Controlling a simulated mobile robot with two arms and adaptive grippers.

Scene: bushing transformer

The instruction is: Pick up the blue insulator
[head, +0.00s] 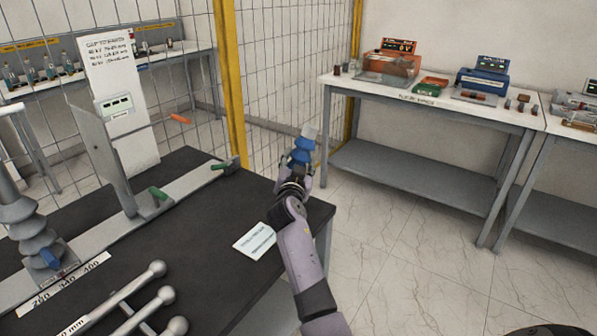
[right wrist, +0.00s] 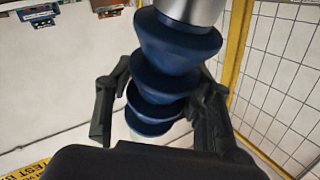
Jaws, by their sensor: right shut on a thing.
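The blue insulator (head: 301,153) is up beyond the far right corner of the black table in the head view. It is a stack of dark blue discs with a pale metal end cap. My right gripper (head: 297,172) is shut on it. In the right wrist view the insulator (right wrist: 165,55) stands slightly tilted between the two dark fingers of the right gripper (right wrist: 155,115), with a silver cap at the top. The fingers cover part of its lower discs. My left gripper is not in view.
The black table (head: 185,190) holds a grey insulator (head: 35,235), rods with ball ends (head: 140,285) and a white card (head: 254,241). A yellow-framed mesh fence (head: 230,80) stands behind. A grey bench (head: 430,95) with instruments is at the right. Open tiled floor lies between.

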